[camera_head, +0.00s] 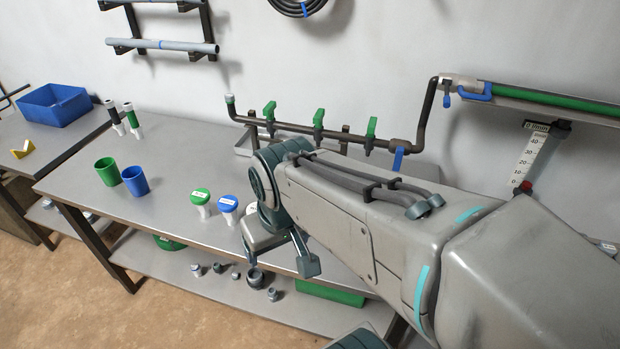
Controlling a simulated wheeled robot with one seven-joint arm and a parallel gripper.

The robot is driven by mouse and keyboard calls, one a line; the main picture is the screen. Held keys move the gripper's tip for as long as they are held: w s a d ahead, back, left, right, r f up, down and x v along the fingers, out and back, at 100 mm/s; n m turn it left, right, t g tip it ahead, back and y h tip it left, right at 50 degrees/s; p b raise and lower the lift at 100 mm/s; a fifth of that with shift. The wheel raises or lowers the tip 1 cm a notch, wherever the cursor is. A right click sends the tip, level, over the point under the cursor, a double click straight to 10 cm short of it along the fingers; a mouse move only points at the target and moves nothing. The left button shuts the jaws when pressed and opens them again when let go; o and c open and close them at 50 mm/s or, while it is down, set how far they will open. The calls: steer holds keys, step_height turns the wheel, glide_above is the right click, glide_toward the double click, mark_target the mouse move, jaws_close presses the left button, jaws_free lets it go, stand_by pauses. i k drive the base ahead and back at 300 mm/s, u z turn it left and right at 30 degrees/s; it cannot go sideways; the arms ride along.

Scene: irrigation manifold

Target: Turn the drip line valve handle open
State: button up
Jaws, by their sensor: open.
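The manifold pipe (290,127) runs along the back of the bench near the wall. It carries three upright green valve handles: left (269,111), middle (319,117) and right (371,127). A blue handle (398,158) hangs at the pipe's right end, partly hidden by my arm. I cannot tell which handle is the drip line valve; no label on them is readable. My gripper (288,258) is open, low over the bench's front edge, in front of the manifold and apart from all handles. My forearm hides part of the bench below the pipe.
Green (107,172) and blue (135,181) cups stand on the bench's left. Green-capped (201,198) and blue-capped (228,205) items stand just left of my wrist. A gauge (532,158) hangs right of my arm. The bench middle (185,150) is clear.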

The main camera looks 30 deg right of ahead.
mark_target(398, 158)
steer(key=k, duration=0.9)
steer(key=u, duration=1.05)
steer(key=i, duration=0.65)
steer(key=z, duration=2.35)
steer(key=i, duration=0.5)
steer(key=z, duration=0.2)
